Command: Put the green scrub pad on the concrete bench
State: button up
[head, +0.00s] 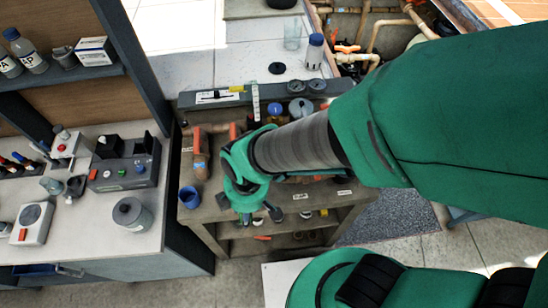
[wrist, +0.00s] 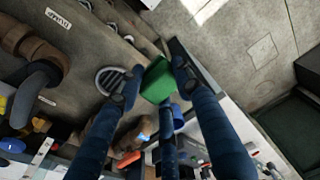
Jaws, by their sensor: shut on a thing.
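In the head view my gripper (head: 258,214) is over the front edge of a grey-brown, concrete-looking bench (head: 209,214). The pad cannot be made out there, as my wrist covers much of that area. The bench top also shows in the wrist view (wrist: 72,82), to the left of the pad. I cannot tell how high the pad is above it.
A blue cup (head: 189,197) and an orange-brown pipe piece (head: 201,160) stand at the bench's left. A round grate (wrist: 109,80) lies beside my left finger. A lab counter (head: 85,235) with a grey device (head: 124,165) and a lidded pot (head: 132,215) stands left. Open shelves (head: 285,230) are below the bench top.

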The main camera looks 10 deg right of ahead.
notch_tip(320, 180, down, 8)
jog(key=shift+f, duration=0.2)
jog(key=shift+w+a, duration=0.15)
dwell(0.4)
jog(key=w+a, duration=0.3)
jog(key=w, duration=0.1)
jog(key=w+a+f, duration=0.1)
jog(key=w+a, duration=0.2)
jog(key=w, duration=0.1)
jog(key=w+a, duration=0.4)
jog(key=shift+a+f, duration=0.1)
jog(key=shift+f, duration=0.2)
jog(key=shift+c, duration=0.2)
jog(key=shift+f, duration=0.1)
jog(key=shift+f, duration=1.6)
jog(key=shift+f+b, duration=0.1)
jog(key=shift+b, duration=0.25)
